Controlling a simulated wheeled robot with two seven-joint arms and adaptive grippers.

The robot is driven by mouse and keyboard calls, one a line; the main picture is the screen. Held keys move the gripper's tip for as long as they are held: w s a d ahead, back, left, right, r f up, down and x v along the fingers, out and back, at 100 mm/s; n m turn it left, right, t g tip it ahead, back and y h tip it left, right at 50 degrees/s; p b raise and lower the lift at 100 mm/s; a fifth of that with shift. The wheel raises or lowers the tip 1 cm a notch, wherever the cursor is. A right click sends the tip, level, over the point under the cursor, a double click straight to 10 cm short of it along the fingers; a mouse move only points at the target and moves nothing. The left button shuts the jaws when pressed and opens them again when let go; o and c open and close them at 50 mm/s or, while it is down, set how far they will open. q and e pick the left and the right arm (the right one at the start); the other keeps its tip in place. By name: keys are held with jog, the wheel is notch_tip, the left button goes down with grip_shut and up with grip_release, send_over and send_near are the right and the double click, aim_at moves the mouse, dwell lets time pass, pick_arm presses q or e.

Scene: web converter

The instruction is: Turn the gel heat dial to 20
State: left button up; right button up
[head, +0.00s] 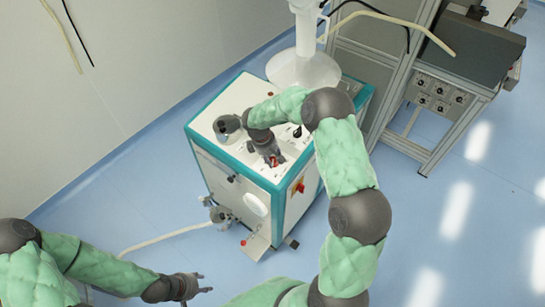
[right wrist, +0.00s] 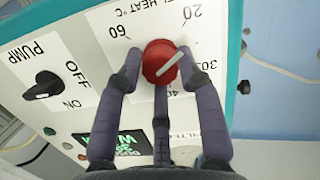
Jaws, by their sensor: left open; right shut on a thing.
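The gel heat dial (right wrist: 158,58) is a red knob with a white line, on a white panel of the teal-edged machine (head: 232,170). In the right wrist view, 60 is at its upper left, 20 at its upper right, 30 to its right and 40 below. The white line slants up to the right, on the side of 20 and 30; its exact reading is unclear. My right gripper (right wrist: 161,66) is shut on the dial, fingers around its sides. In the head view, my right gripper (head: 272,158) partly hides it. My left gripper (head: 196,285) is open and empty, low in front of the machine.
A black pump switch (right wrist: 43,86) and a small display (right wrist: 118,147) share the panel. A red-and-yellow switch (head: 298,187) is on the machine's side. A large white funnel-shaped part (head: 304,70) stands behind. A hose (head: 165,240) runs across the floor at left.

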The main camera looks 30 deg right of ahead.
jog(key=shift+w+a+r+n, duration=0.1)
jog(key=shift+w+n, duration=0.05)
jog(key=shift+n, duration=0.45)
jog(key=shift+w+r+n, duration=0.1)
jog(key=shift+n, duration=0.5)
jog(key=o, duration=1.1)
jog(key=shift+a+f, duration=0.1)
jog(key=shift+o, duration=0.2)
jog(key=shift+a, duration=0.1)
jog(key=shift+s, duration=0.1)
jog(key=v, duration=1.1)
jog(key=shift+r, duration=0.4)
jog(key=shift+s+a, duration=0.15)
